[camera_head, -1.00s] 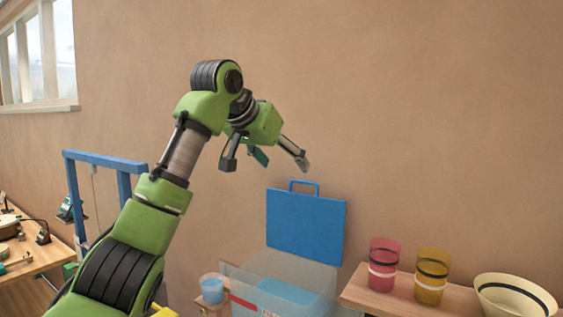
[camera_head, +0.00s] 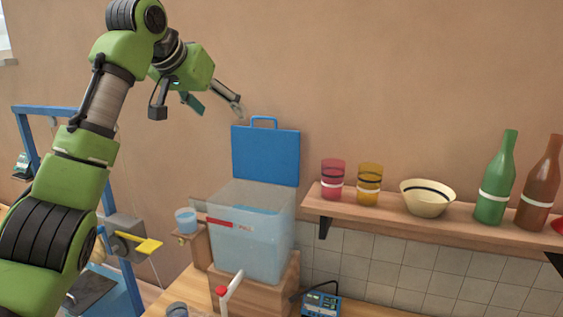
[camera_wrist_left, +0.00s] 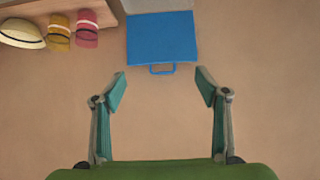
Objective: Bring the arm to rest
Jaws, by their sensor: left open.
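My left arm comes in from the left of the head view and is raised high in front of the wall. Its gripper (camera_head: 197,108) is open and empty, above and to the left of a blue panel with a handle (camera_head: 265,157). The gripper's two fingers (camera_wrist_left: 161,88) stand wide apart in the left wrist view, with only bare wall between them. The blue panel (camera_wrist_left: 161,38) lies beyond the fingertips there, apart from them. My right gripper is not in view.
A clear water tank (camera_head: 265,245) stands below the blue panel. A shelf (camera_head: 390,220) at right holds a red cup (camera_head: 333,180), a yellow cup (camera_head: 369,184), a cream bowl (camera_head: 427,198), a green bottle (camera_head: 494,180) and a brown bottle (camera_head: 538,185). A blue frame (camera_head: 30,135) stands at left.

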